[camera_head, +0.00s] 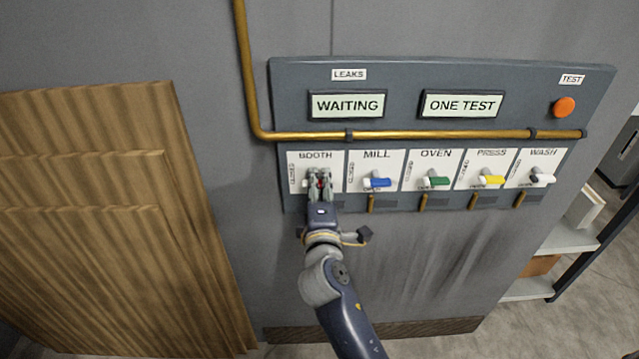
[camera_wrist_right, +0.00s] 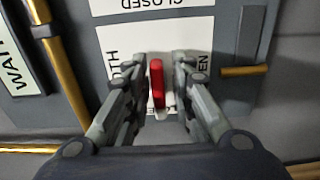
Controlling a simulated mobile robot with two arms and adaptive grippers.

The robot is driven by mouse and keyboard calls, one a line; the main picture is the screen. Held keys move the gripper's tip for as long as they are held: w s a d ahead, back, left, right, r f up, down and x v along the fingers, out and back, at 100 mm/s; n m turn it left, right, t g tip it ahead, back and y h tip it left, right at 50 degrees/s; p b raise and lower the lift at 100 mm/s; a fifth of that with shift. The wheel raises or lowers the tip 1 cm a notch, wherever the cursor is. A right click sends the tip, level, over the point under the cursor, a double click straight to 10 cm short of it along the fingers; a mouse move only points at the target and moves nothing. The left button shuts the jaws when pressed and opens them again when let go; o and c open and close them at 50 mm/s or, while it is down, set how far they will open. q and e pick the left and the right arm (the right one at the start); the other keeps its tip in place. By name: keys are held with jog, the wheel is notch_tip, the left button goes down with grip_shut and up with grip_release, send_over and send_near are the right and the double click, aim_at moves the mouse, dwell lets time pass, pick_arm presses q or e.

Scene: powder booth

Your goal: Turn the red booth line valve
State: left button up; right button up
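The red booth valve (camera_wrist_right: 157,84) sits on the white plate labelled BOOTH (camera_head: 300,160) at the left end of the panel's valve row. In the head view my right gripper (camera_head: 320,180) covers most of it, and only a bit of red shows. In the right wrist view the right gripper (camera_wrist_right: 160,88) has its two fingers on either side of the red handle. A gap shows between the handle and the fingers, so the gripper is open around it. The left gripper is not in view.
Blue MILL (camera_head: 377,182), green OVEN (camera_head: 437,181), yellow PRESS (camera_head: 492,179) and WASH (camera_head: 543,178) valves stand to the right. A brass pipe (camera_head: 430,134) runs above them. Displays read WAITING (camera_head: 347,105) and ONE TEST (camera_head: 461,104). An orange TEST button (camera_head: 563,107) is top right.

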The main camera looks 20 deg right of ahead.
dwell(0.3)
jog(key=v, duration=0.7)
jog(key=shift+s, duration=0.3)
jog(key=shift+a, duration=0.1)
